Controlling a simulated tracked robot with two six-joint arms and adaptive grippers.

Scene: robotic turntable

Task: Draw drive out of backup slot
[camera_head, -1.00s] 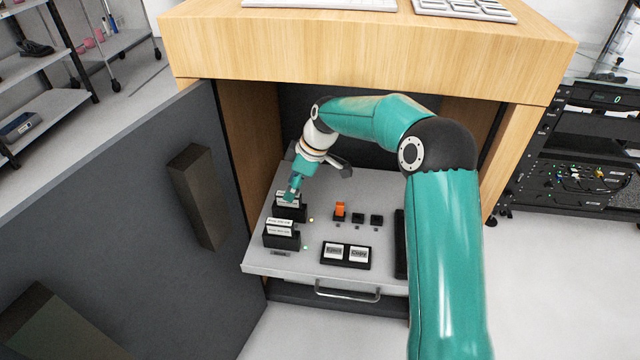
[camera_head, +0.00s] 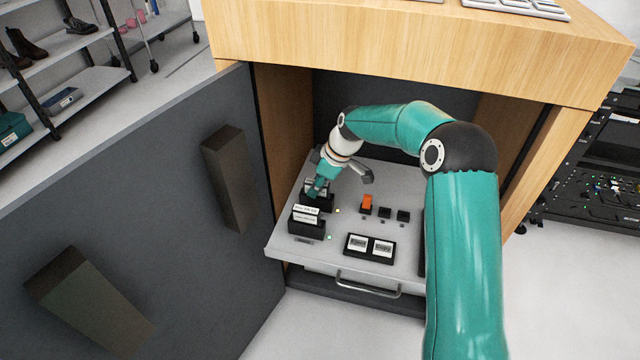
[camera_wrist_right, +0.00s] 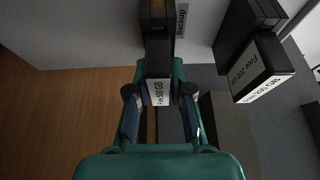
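My right gripper (camera_head: 317,190) is over the rear black slot block (camera_head: 322,203) on the grey drawer panel. In the right wrist view, the fingers (camera_wrist_right: 160,93) stand open on either side of a labelled drive (camera_wrist_right: 158,91), with a narrow gap at each side. That drive's far end meets the black slot block (camera_wrist_right: 157,35); how deep it sits I cannot tell. A second drive with white labels (camera_head: 306,211) stands upright in the front slot block (camera_head: 305,226); it also shows in the right wrist view (camera_wrist_right: 262,68). My left gripper is not in view.
The wooden desk top (camera_head: 420,45) overhangs my right arm. The open grey door (camera_head: 150,180) stands close at the left.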

